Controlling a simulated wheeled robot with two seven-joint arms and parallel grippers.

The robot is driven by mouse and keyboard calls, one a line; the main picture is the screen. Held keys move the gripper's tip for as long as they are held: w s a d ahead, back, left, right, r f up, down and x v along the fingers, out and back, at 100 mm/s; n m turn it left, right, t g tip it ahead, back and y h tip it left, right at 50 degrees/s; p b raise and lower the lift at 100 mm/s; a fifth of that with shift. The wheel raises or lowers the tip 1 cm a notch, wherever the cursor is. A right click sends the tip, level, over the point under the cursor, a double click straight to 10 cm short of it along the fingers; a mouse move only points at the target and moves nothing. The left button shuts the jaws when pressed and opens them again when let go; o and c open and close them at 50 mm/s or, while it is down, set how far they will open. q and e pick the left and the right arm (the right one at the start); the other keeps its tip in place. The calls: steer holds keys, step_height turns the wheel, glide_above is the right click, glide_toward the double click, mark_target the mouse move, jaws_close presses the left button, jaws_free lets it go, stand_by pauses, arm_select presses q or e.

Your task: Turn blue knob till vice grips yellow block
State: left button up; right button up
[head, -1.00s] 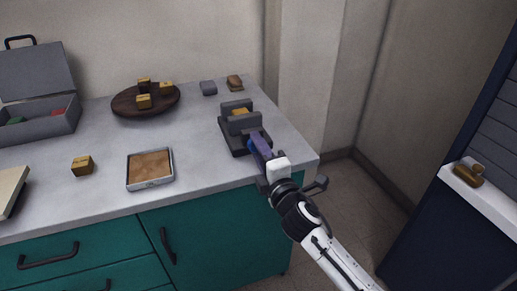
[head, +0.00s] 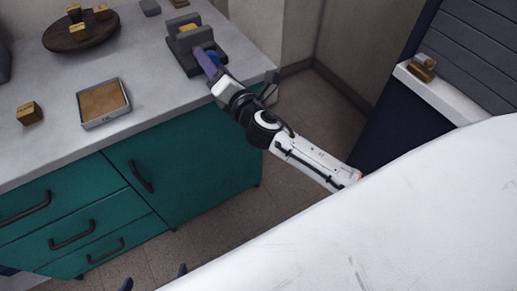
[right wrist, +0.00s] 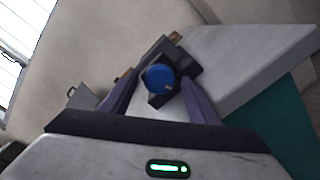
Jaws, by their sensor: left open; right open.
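The dark grey vice (head: 181,67) stands near the counter's right end. The yellow block (head: 188,28) shows between its jaws; I cannot tell whether both jaws touch it. The blue knob (head: 214,56) is on the vice's near side, mostly hidden by my right gripper (head: 207,62) in the head view. In the right wrist view the knob (right wrist: 159,78) sits between the two spread purple fingers of the right gripper (right wrist: 160,84), with no clear contact. Two dark tips at the bottom edge of the head view look like my left gripper (head: 154,277), spread and empty, away from the counter.
The counter (head: 150,95) holds a tray (head: 103,102), a wooden block (head: 29,113) and a round dark board (head: 62,42) with several small blocks. Teal drawers (head: 70,215) are below. A ledge (head: 440,95) stands right. A large white surface covers the lower right.

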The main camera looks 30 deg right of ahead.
steer(key=n, duration=0.2)
steer(key=n+p, duration=0.1)
steer(key=n, duration=0.2)
steer(key=shift+d+r, duration=0.15)
steer(key=shift+r, duration=0.05)
steer(key=n+p, duration=0.1)
steer(key=n, duration=0.3)
steer(key=shift+n, duration=0.3)
steer(key=s, duration=1)
steer(key=s+f+m+g+p, duration=0.1)
steer(key=s+f+m+g, duration=0.2)
steer(key=s+f+m, duration=0.4)
steer(key=s+f+m+g+p, duration=0.1)
steer(key=s+f+m+g, duration=0.2)
steer(key=s+f+m, duration=0.4)
steer(key=shift+a+f+m+g, duration=0.2)
steer(key=shift+f+m+g, duration=0.2)
steer(key=shift+f+m, duration=2.45)
steer(key=shift+s+r+m, duration=0.1)
steer(key=shift+r+m, duration=0.45)
steer(key=shift+r, duration=0.1)
